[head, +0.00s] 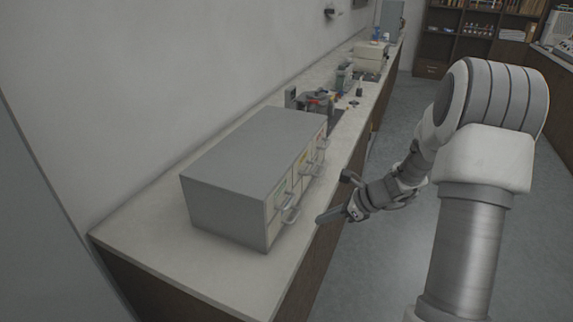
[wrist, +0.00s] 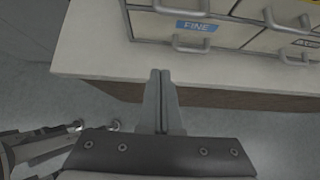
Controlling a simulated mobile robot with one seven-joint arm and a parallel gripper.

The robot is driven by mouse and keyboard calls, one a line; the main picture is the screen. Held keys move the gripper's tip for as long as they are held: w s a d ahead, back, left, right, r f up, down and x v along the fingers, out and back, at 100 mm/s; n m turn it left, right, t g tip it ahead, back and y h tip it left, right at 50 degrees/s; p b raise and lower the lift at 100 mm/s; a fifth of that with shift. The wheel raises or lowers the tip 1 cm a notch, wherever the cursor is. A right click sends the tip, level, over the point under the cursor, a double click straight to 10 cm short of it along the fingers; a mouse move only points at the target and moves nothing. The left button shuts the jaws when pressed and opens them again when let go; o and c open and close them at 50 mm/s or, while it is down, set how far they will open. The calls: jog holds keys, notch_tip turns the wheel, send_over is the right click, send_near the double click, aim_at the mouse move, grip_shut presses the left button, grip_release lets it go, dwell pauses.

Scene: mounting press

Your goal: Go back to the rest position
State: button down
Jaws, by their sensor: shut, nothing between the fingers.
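My gripper (head: 328,216) is at the front edge of the counter in the head view, just to the right of a grey drawer cabinet (head: 238,165). In the wrist view my gripper (wrist: 160,75) has its two fingers together with nothing between them. The fingertips point toward the counter edge, in front of a drawer with a blue "FINE" label (wrist: 197,26). They look apart from the drawer handle (wrist: 192,44). The drawers that show look closed.
The pale counter (head: 135,238) runs along the wall to the back. Small tools (head: 318,99) and a beige device (head: 370,57) stand beyond the cabinet. Dark shelves (head: 470,35) are at the far end. The grey floor (head: 375,265) to the right of the counter is clear.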

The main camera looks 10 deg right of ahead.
jog(key=s+a+r+n+g+h, duration=0.25)
jog(key=s+a+r+n, duration=0.45)
jog(key=s+r+n, duration=0.5)
jog(key=s+r+n+t+h, duration=0.1)
jog(key=s+r+n+h, duration=0.1)
jog(key=s+r+n, duration=0.2)
jog(key=s+r+n+t+h, duration=0.2)
jog(key=s+r+n+h, duration=0.1)
jog(key=s+n, duration=0.5)
jog(key=shift+s+d+r+n, duration=0.4)
jog(key=shift+s+r, duration=0.45)
jog(key=shift+s, duration=0.35)
